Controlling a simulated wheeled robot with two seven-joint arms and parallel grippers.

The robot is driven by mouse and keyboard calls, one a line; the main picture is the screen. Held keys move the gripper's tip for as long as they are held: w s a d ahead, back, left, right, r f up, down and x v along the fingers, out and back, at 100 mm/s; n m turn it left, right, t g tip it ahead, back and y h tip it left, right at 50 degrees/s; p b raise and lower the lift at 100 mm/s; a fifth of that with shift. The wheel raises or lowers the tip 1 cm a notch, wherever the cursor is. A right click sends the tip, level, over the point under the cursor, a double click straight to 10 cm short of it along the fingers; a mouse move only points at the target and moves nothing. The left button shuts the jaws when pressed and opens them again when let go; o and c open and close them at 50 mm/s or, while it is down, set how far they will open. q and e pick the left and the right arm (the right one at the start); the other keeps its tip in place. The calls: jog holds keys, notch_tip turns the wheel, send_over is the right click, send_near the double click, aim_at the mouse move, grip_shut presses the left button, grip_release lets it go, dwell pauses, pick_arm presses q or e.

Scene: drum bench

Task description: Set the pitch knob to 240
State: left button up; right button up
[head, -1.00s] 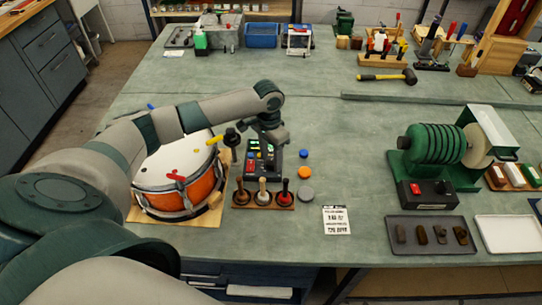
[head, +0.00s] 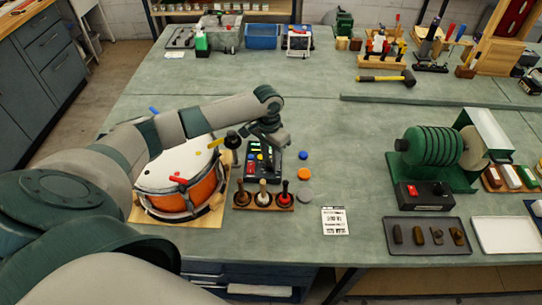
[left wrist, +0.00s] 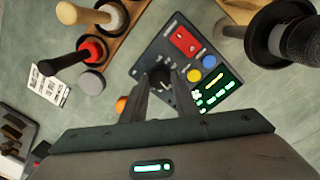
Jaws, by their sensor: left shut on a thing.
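The dark control box (head: 262,174) sits on the bench just right of the drum, partly hidden under my left wrist. In the left wrist view the box (left wrist: 180,22) has a red switch (left wrist: 185,41), a blue button (left wrist: 208,61), a yellow button (left wrist: 194,75) and a lit green display (left wrist: 217,90). My left gripper (left wrist: 162,86) points down at the box, its fingers closed on the dark pitch knob (left wrist: 158,76). The knob is mostly hidden between the fingertips, and its setting and the display digits cannot be read. My right gripper is not in view.
An orange drum (head: 200,192) stands left of the box. A wooden rack (head: 242,205) with several upright handled tools is in front. Orange (head: 304,173), blue (head: 303,155) and grey (head: 304,202) discs and a printed card (head: 334,221) lie to the right. The bench middle is clear.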

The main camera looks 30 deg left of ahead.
pick_arm(q)
jog(key=n+p, duration=0.2)
jog(key=shift+r+p, duration=0.25)
jog(key=shift+p, duration=0.15)
jog(key=shift+f+n+p, duration=0.1)
jog(key=shift+n+p, duration=0.35)
jog(key=shift+n, duration=0.25)
jog(key=shift+f+n, duration=0.1)
jog(key=shift+n, duration=0.4)
jog(key=o, duration=1.1)
jog(key=shift+c, duration=0.2)
